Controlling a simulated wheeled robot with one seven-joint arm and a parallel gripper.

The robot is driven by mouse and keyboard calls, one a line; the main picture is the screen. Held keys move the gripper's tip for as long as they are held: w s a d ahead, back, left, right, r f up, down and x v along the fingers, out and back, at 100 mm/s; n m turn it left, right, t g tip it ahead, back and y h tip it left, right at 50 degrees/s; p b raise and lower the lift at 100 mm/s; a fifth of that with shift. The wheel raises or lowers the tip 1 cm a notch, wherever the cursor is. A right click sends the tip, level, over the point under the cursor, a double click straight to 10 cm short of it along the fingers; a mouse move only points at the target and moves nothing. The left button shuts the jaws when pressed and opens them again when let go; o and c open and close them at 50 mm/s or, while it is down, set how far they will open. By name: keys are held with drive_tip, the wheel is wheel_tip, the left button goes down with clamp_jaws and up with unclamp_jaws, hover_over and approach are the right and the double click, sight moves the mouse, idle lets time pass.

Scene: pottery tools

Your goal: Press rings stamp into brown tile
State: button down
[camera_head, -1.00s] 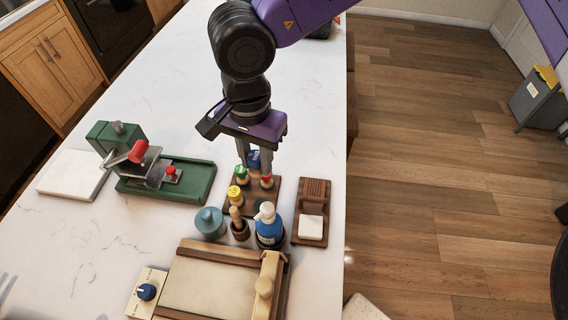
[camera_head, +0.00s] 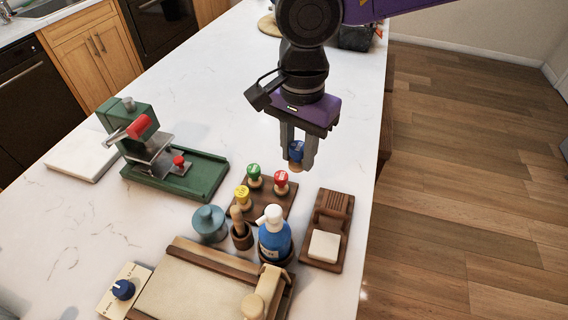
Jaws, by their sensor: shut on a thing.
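My gripper (camera_head: 299,158) is shut on a blue-topped stamp (camera_head: 297,149) and holds it in the air above and behind the wooden stamp board (camera_head: 268,198). Green (camera_head: 254,172), red (camera_head: 281,179) and yellow (camera_head: 242,193) stamps stand on that board. I cannot read the stamp patterns, so I cannot tell which is the rings stamp. A wooden tray (camera_head: 336,225) to the right has a ribbed section at its back and a pale tile (camera_head: 323,246) at its front. I cannot make out a separate brown tile.
A blue pump bottle (camera_head: 274,240), a wooden tool in a cup (camera_head: 240,233) and a blue-grey lidded pot (camera_head: 209,223) crowd the board's front. A green press (camera_head: 180,172) stands left, and a slab roller (camera_head: 205,287) in front. The countertop behind the stamps is clear.

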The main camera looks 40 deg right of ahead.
sight(335, 200)
drive_tip(key=shift+s+d+f+n+b, duration=1)
drive_tip(key=shift+f+n+b, duration=0.6)
drive_tip(key=shift+b, duration=0.4)
drive_tip(key=shift+s+d+f+n+b, duration=1)
drive_tip(key=shift+f+n+b, duration=0.65)
drive_tip(key=shift+b, duration=0.4)
drive_tip(key=shift+s+d+f+n+b, duration=1)
drive_tip(key=shift+f+n+b, duration=0.4)
drive_tip(key=shift+n+b, duration=0.5)
drive_tip(key=shift+f+b, duration=0.65)
drive_tip(key=shift+b, duration=0.15)
drive_tip(key=shift+r, duration=0.15)
drive_tip(key=shift+d+r+p, duration=0.1)
drive_tip(key=shift+r+p, duration=1.6)
drive_tip(key=shift+r, duration=1.2)
